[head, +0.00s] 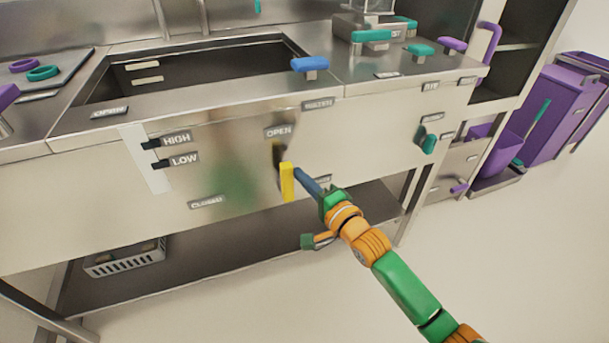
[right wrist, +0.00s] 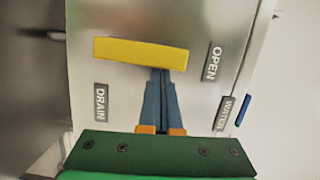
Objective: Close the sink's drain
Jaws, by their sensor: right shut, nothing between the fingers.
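The drain handle is a yellow bar (head: 287,181) on the sink's steel front panel. It stands roughly upright below the OPEN label (head: 278,132), and the CLOSED label (head: 207,202) is lower left of it. In the right wrist view the yellow bar (right wrist: 140,53) lies across the picture between the DRAIN label (right wrist: 101,102) and the OPEN label (right wrist: 211,62). My right gripper (head: 298,172) is shut and empty, its blue fingertips (right wrist: 162,73) at the bar's edge, right of it in the head view. I cannot tell whether they touch. My left gripper is out of view.
The sink basin (head: 115,66) is set in the counter above. HIGH (head: 177,139) and LOW (head: 184,159) labels mark the panel's left. A shelf (head: 230,240) runs below.

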